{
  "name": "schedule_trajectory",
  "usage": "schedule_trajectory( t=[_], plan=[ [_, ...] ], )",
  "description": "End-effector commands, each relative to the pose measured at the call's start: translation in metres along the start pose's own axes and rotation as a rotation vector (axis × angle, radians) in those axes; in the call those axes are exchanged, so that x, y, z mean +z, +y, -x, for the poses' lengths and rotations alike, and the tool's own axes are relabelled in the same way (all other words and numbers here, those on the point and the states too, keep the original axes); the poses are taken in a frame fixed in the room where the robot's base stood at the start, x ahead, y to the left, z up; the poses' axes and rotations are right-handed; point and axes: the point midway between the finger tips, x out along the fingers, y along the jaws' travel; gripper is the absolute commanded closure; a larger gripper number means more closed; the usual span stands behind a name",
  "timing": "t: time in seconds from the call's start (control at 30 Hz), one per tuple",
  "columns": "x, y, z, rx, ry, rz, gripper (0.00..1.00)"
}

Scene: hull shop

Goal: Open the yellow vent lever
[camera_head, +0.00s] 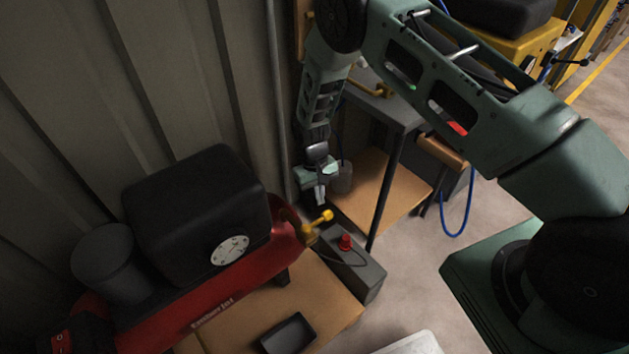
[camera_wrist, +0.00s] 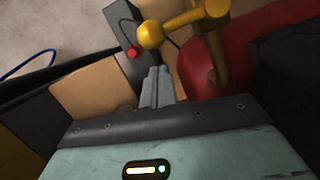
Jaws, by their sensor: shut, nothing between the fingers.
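The yellow vent lever (camera_head: 318,226) sits on the right end of the red tank (camera_head: 225,290) in the head view. It has a knob at its free end and points up and to the right there. In the wrist view the lever (camera_wrist: 183,26) is close, above and to the right of the fingertips, with its round knob nearest them. My gripper (camera_head: 320,194) hangs just above the lever in the head view. Its fingers (camera_wrist: 158,75) are together, with nothing between them. I see a gap between fingers and lever in the wrist view, and no clear contact.
A grey box with a red button (camera_head: 345,242) stands just beside the lever. A black motor housing (camera_head: 195,205) sits on the tank. The corrugated wall (camera_head: 130,90) is close on the left. A shelf unit (camera_head: 375,185) stands behind my gripper. Open floor (camera_head: 425,270) lies right.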

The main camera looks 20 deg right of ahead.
Motion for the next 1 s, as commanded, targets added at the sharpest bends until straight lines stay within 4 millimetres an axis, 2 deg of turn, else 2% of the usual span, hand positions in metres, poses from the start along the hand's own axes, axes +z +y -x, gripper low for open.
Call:
schedule_trajectory(
  t=[0.2, 1.0],
  plan=[
    [0.012, 0.000, -0.005, 0.000, 0.000, 0.000, 1.00],
    [0.016, 0.002, -0.007, -0.017, -0.002, -0.072, 1.00]
  ],
)
